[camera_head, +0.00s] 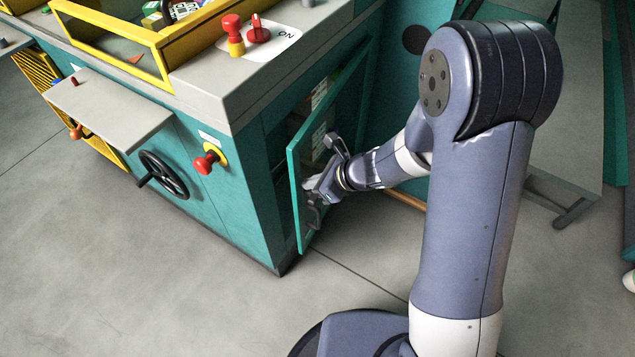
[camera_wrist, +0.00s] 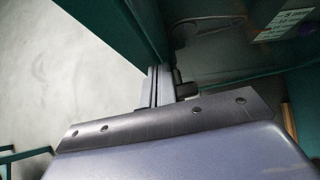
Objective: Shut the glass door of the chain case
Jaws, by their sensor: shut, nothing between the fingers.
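The glass door (camera_head: 292,175) of the chain case has a teal frame and stands ajar on the right side of the teal machine, with a dark gap (camera_head: 280,140) between it and the case. My gripper (camera_head: 312,192) is shut and empty. It is at the door's near upright edge, on the side facing my arm, low on the door. In the wrist view the closed fingers (camera_wrist: 160,82) are close beside the door's teal frame (camera_wrist: 137,28); I cannot tell whether they touch. The glass is partly hidden behind my wrist.
The machine top carries a red lever by an ON label (camera_head: 258,32) and a yellow-framed guard (camera_head: 110,35). A black handwheel (camera_head: 163,175) and red knob (camera_head: 205,162) stick out of its front. A grey bench (camera_head: 570,150) stands right. The floor in front is clear.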

